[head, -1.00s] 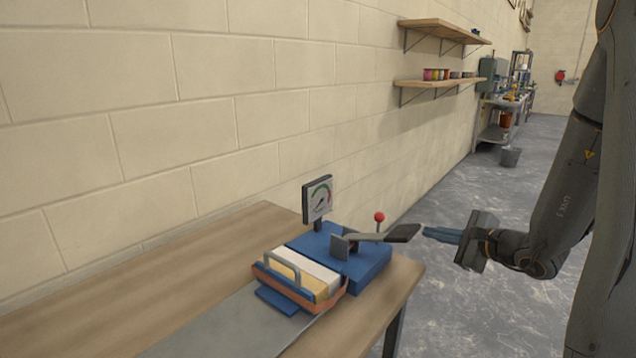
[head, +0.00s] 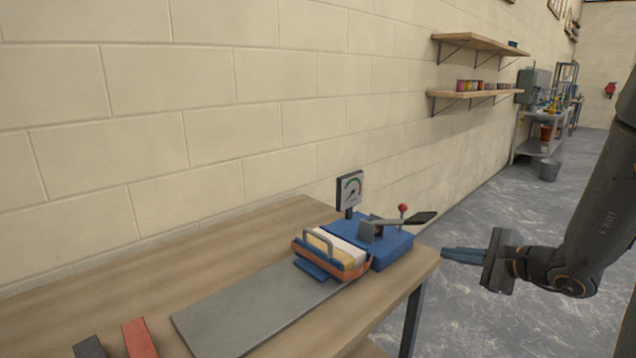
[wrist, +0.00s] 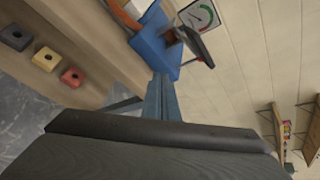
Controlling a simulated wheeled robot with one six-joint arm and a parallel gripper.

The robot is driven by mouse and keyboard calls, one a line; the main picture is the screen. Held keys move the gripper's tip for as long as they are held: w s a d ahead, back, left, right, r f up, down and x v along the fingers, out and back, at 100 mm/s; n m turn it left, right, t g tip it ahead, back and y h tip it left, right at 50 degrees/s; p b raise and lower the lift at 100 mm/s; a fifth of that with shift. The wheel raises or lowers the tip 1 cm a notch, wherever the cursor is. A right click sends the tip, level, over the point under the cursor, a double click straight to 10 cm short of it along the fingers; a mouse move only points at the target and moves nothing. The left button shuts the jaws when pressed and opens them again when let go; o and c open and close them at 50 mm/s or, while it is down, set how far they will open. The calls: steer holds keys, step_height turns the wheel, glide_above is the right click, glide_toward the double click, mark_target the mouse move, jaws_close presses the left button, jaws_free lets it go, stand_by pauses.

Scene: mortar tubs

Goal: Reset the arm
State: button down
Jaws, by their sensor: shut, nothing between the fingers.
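My gripper (head: 464,256) is at the right in the head view, beside the right end of the wooden bench and over the floor. Its blue fingers are together, with nothing between them, and point left towards the bench. In the wrist view the shut fingers (wrist: 161,98) point at the blue press device. My dark arm comes in from the right edge of the head view.
A blue device (head: 385,248) with a dial gauge (head: 349,190) and a red-knobbed lever (head: 403,208) stands on the bench (head: 225,240). A grey plate (head: 250,310) lies in front. Shelves (head: 475,95) hang on the wall.

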steer(key=s+a+f+n+g+y, duration=0.1)
steer(key=s+a+f+n+g, duration=0.2)
steer(key=s+a+n+g, duration=0.8)
steer(key=s+a+n+h, duration=0.1)
steer(key=s+n+h, duration=0.7)
steer(key=s, duration=0.5)
steer(key=shift+a+f+n, duration=0.3)
steer(key=shift+a+n, duration=0.1)
steer(key=shift+n, duration=0.1)
